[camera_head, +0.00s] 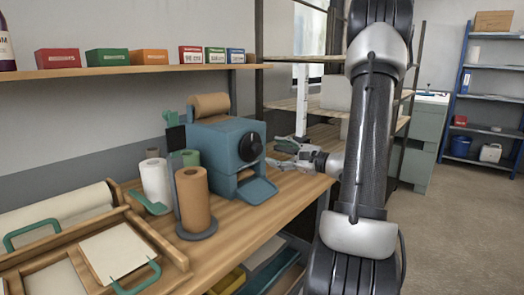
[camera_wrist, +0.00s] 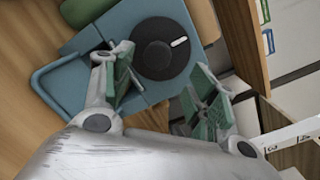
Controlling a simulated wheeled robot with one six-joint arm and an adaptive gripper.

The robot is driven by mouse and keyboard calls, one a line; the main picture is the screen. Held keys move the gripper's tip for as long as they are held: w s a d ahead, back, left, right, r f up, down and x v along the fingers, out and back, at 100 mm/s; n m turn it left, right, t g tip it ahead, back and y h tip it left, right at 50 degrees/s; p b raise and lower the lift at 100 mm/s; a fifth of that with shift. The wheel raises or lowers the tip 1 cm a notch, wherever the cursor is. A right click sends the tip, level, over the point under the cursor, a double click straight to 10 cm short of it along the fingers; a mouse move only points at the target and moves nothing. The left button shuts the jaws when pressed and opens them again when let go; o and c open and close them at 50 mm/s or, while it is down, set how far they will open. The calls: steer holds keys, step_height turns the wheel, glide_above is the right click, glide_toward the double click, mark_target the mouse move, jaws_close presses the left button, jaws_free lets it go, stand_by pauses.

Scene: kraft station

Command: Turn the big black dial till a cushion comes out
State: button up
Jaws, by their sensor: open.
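The big black dial (camera_head: 250,146) is on the front face of a blue machine (camera_head: 215,140) on the wooden bench. In the wrist view the dial (camera_wrist: 162,48) is round, with a short white mark on its upper right part. My gripper (camera_head: 280,153) is just right of the dial in the head view. In the wrist view my gripper (camera_wrist: 160,88) is open, its green-padded fingers spread below the dial on either side, apart from it as far as I can tell. A blue tray (camera_head: 258,190) juts from the machine below the dial; no cushion shows on it.
A brown paper roll (camera_head: 209,104) sits on top of the machine. A brown roll on a stand (camera_head: 193,198) and a white roll (camera_head: 155,183) stand left of it. Wooden trays (camera_head: 160,245) fill the near left bench. A shelf with small boxes (camera_head: 150,68) runs above.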

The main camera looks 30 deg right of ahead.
mark_target(260, 149)
steer(key=x, duration=0.7)
steer(key=shift+w+a, duration=0.15)
steer(key=shift+a, duration=0.15)
steer(key=shift+c, duration=0.3)
steer(key=c, duration=1)
